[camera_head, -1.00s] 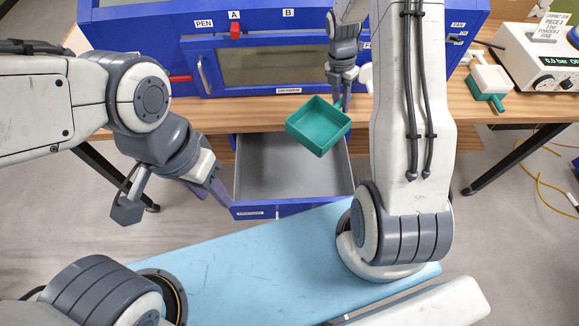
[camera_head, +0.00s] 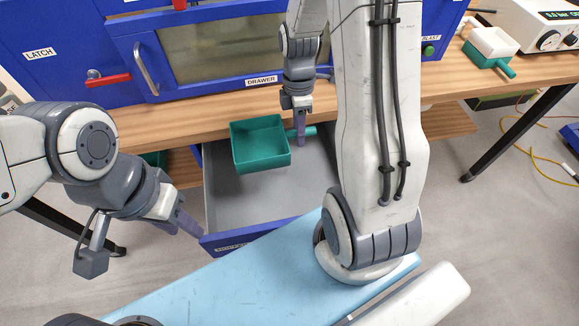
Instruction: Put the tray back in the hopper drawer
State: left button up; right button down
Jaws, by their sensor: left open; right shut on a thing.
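The green tray (camera_head: 260,144) is a square open box with a short handle on its right side. My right gripper (camera_head: 301,135) is shut on that handle and holds the tray over the back part of the open drawer. The hopper drawer (camera_head: 262,207) is pulled out below the tabletop, with a grey inside and a blue front; its label is partly readable. The drawer floor that shows is bare. My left gripper (camera_head: 187,222) is open and empty, close to the left corner of the drawer front.
The blue cabinet (camera_head: 120,58) with a window, a handle and a red latch stands on the wooden table (camera_head: 380,108). A white and green scoop-like container (camera_head: 490,47) and a white instrument (camera_head: 545,28) are at the right. A light blue surface (camera_head: 240,285) lies in front of the drawer.

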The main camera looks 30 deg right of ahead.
notch_tip(320, 180, down, 14)
jog(key=shift+d, duration=0.1)
jog(key=shift+f, duration=0.1)
dwell(0.4)
jog(key=c, duration=0.7)
grip_release()
